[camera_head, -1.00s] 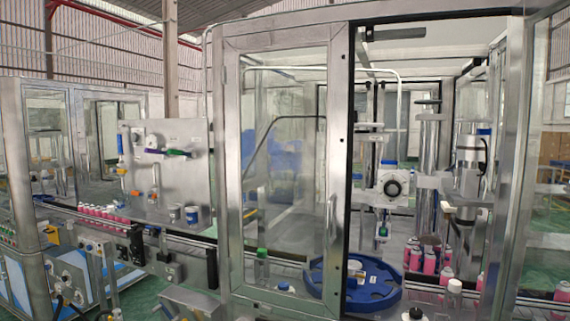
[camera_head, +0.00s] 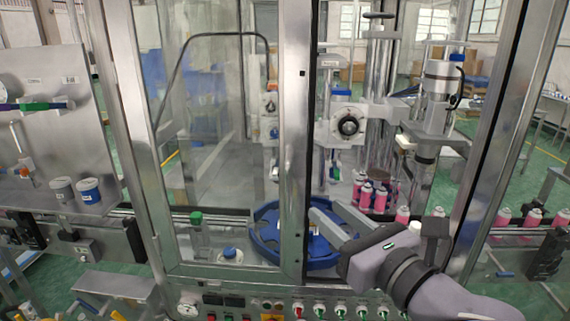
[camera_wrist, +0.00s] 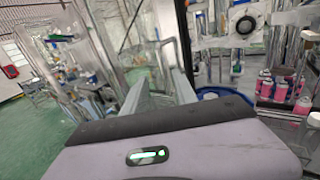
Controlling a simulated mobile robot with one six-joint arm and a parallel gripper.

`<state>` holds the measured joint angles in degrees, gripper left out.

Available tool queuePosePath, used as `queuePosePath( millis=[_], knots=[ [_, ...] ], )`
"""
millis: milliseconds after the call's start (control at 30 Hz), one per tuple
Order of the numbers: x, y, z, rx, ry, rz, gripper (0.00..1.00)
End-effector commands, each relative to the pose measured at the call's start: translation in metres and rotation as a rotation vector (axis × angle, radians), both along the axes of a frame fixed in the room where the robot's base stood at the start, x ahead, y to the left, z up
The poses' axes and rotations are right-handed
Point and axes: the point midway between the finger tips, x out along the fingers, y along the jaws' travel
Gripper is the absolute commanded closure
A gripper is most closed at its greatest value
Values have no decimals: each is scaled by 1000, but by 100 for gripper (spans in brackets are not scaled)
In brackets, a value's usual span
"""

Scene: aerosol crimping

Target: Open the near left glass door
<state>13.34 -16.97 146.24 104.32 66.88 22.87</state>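The near left glass door (camera_head: 291,120) is a clear pane in a metal frame, left of centre in the head view. It looks closed or nearly so; I cannot tell whether it is ajar. Its handle is not clear in the head view. My gripper (camera_head: 325,207) is in front of the machine, just right of the door's right upright. Its two fingers are spread apart with nothing visibly held. In the wrist view the fingers (camera_wrist: 158,85) reach forward, apart, with a blurred metal upright beyond them. I cannot tell whether they touch the door.
A blue round tray (camera_head: 265,240) is behind the door's lower right corner. Several pink cans (camera_head: 368,195) stand inside, right of it. A control panel with knobs (camera_head: 318,309) runs below the door. A metal plate with bottles (camera_head: 75,120) stands left.

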Motion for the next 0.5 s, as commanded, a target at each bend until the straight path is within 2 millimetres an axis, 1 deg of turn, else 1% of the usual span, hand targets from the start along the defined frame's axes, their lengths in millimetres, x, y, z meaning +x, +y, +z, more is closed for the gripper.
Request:
queuePosePath(
  millis=[33,133,167,267,300,400,500],
  knots=[
    [10,10,7,-2,12,7,66],
    [28,20,12,0,13,8,66],
    [33,24,11,-4,14,6,66],
    [57,39,10,-7,11,7,66],
    [67,45,4,-8,4,6,66],
    [91,60,-1,-9,0,5,66],
    [109,71,-1,-10,1,5,66]
  ],
)
